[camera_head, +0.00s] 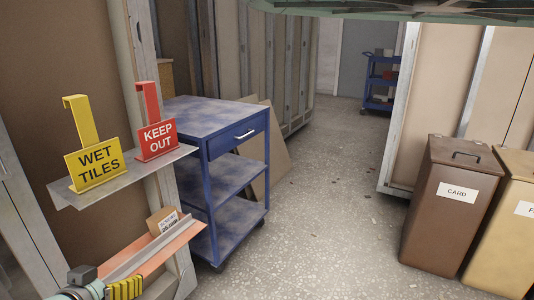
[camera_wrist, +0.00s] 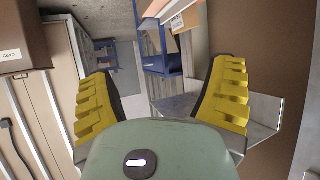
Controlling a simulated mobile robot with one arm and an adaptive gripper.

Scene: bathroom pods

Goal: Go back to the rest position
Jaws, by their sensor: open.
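My gripper (camera_wrist: 162,98) is open in the wrist view. Its two yellow ribbed fingers stand wide apart with nothing held between them. In the head view, part of my gripper (camera_head: 122,289) shows at the lower left edge, with yellow ribbing beside a teal arm part. It is below the grey shelf (camera_head: 110,180) and close to an orange ledge (camera_head: 165,250); whether it touches the ledge I cannot tell. A yellow "WET TILES" sign (camera_head: 95,165) and a red "KEEP OUT" sign (camera_head: 157,139) stand upright on the shelf.
A blue trolley (camera_head: 238,189) stands right of the shelf. A small labelled brown piece (camera_head: 163,221) is by the orange ledge. A brown "CARD" bin (camera_head: 453,215) and a tan bin (camera_head: 507,235) stand at right. The speckled floor (camera_head: 330,200) between is clear. Another blue trolley (camera_head: 380,80) is far back.

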